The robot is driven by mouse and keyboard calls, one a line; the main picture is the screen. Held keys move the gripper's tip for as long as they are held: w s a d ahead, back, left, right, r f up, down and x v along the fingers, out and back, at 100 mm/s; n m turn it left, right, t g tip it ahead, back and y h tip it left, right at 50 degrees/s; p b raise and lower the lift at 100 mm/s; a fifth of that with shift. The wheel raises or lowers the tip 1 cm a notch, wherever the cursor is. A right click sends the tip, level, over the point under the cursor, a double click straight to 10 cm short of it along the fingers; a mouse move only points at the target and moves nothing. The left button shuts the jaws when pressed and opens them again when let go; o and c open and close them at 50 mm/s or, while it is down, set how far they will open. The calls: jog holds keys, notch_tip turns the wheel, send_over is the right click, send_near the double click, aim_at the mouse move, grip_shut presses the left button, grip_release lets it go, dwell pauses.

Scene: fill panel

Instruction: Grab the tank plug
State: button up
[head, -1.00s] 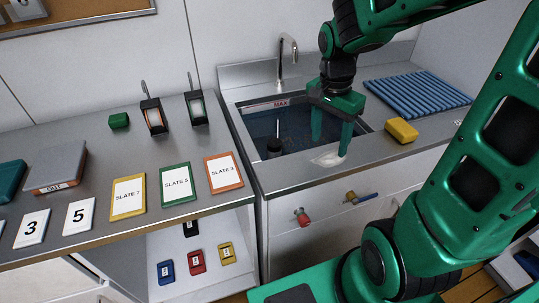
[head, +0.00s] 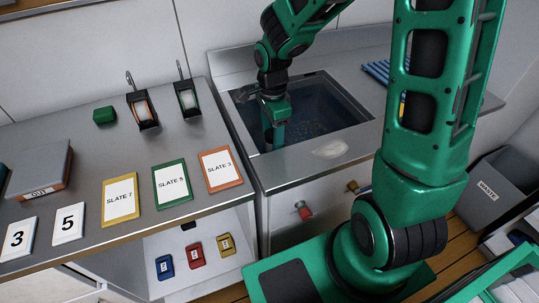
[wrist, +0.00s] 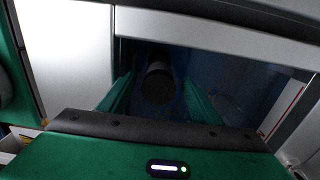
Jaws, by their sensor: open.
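The tank plug, a dark upright cylinder (wrist: 158,88), shows in the wrist view inside the blue-walled tank (wrist: 215,85). In the head view the tank (head: 318,105) is set into the metal counter, and my arm hides the plug. My gripper (head: 273,138) points down at the left side of the tank in the head view. In the wrist view its two green fingers (wrist: 157,92) are apart, one on each side of the plug. I cannot tell whether they touch it or how far they reach down along it.
The tank's metal rim (head: 345,140) is close to the gripper, with a pale patch (head: 320,152) at the front. Left of it, a counter holds slates (head: 172,184), two lamp-like holders (head: 143,111) and a green block (head: 104,116). A blue ribbed rack (head: 377,70) is partly hidden.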

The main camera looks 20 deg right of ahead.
aim_at(272, 148)
jog(key=shift+f, duration=2.65)
jog(key=c, duration=1.4)
